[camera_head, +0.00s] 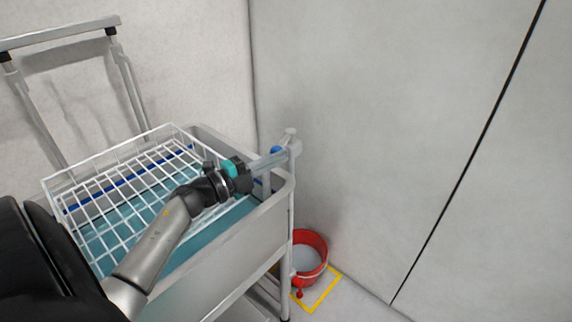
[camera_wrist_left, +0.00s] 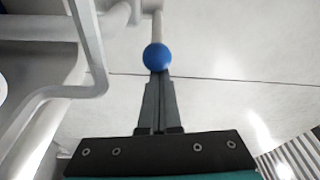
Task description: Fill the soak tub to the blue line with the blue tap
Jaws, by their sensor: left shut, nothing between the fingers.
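The soak tub (camera_head: 240,248) is a grey basin on a trolley, with teal water (camera_head: 178,252) inside. The blue line (camera_head: 128,177) runs along its far inner wall, and the water surface looks lower than it. The blue tap knob (camera_head: 276,150) is on a grey pipe at the tub's right corner. In the left wrist view the blue knob (camera_wrist_left: 157,57) is a ball right at my fingertips; whether they touch it is unclear. My left gripper (camera_wrist_left: 160,78) is shut and empty. My right gripper is not in view.
A white wire basket (camera_head: 83,181) sits in the tub. A red bucket (camera_head: 318,243) stands on the floor at the right, inside a yellow outline (camera_head: 322,297). A red valve handle (camera_head: 298,292) is beside it. Walls stand close behind.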

